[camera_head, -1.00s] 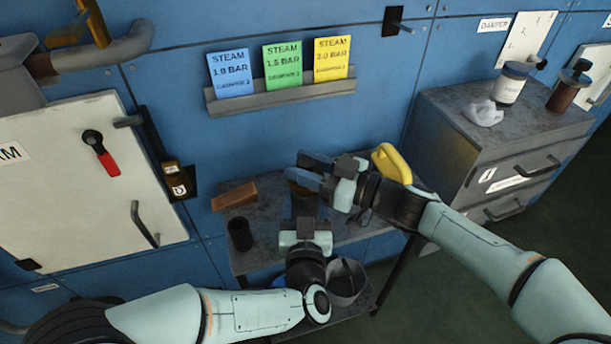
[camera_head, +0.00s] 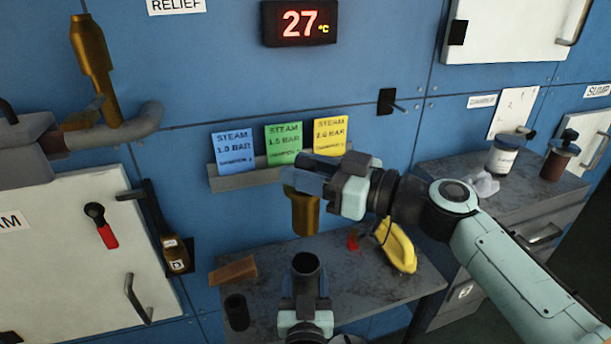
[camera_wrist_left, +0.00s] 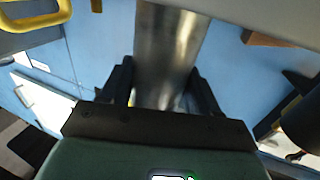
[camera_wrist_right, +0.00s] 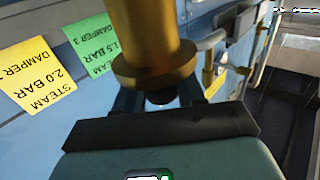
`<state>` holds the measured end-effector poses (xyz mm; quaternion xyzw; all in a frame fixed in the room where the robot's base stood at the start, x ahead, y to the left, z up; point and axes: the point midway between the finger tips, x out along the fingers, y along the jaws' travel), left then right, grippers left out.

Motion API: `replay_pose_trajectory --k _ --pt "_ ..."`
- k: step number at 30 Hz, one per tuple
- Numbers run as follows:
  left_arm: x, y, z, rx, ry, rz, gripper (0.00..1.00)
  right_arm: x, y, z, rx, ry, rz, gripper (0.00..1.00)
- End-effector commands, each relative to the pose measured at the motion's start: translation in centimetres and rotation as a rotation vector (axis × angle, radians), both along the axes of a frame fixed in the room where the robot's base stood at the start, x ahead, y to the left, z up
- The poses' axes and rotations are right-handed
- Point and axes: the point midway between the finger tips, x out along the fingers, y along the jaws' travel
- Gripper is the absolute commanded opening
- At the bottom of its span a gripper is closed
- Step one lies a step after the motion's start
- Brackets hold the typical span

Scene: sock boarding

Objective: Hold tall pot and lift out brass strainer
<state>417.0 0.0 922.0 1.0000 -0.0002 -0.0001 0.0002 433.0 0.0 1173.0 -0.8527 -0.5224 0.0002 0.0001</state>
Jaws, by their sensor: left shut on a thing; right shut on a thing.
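The tall pot (camera_head: 306,272) is a dark metal cylinder standing upright at the small table, its open mouth facing up. My left gripper (camera_head: 305,306) is shut on it; the left wrist view shows its shiny wall (camera_wrist_left: 166,55) between the fingers. The brass strainer (camera_head: 304,214) hangs upright above the pot, clear of its mouth. My right gripper (camera_head: 306,184) is shut on its upper part. The right wrist view shows the brass body and flange (camera_wrist_right: 150,60) at the fingers. The fingertips are partly hidden there.
On the table (camera_head: 345,280) are a brown block (camera_head: 233,271), a dark cup (camera_head: 237,311), a small red item (camera_head: 352,240) and a yellow handled object (camera_head: 398,249). A card ledge (camera_head: 235,182) is on the wall behind the strainer. A cabinet (camera_head: 490,222) stands at right.

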Motion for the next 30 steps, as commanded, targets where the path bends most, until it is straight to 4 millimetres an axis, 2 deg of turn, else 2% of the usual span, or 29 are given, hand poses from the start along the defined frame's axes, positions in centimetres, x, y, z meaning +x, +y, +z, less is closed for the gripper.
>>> replay_pose_trajectory --k 1,2,4,5,13,17,30 --pt "0.0 0.0 0.0 0.0 0.0 0.0 0.22 0.0 0.0 0.1 0.001 -0.002 0.0 0.0" --pt "0.0 0.0 0.0 0.0 0.0 0.0 0.65 0.0 0.0 0.1 0.001 -0.002 0.0 0.0" --pt "0.0 0.0 0.0 0.0 0.0 0.0 0.87 0.0 0.0 0.1 0.001 -0.002 0.0 0.0" --pt "0.0 0.0 0.0 0.0 0.0 0.0 0.91 0.0 0.0 0.1 0.001 -0.002 0.0 0.0" --pt "-0.1 0.0 0.0 0.0 0.0 0.0 0.91 0.0 0.0 0.1 0.001 -0.002 0.0 0.0" --pt "-0.9 -0.1 0.1 -0.001 0.0 -0.001 0.91 0.0 0.0 0.1 0.001 -0.002 0.0 0.0" --pt "-9.6 0.0 0.1 0.001 -0.001 -0.003 0.91 0.0 0.0 0.1 0.001 -0.002 0.0 0.0"
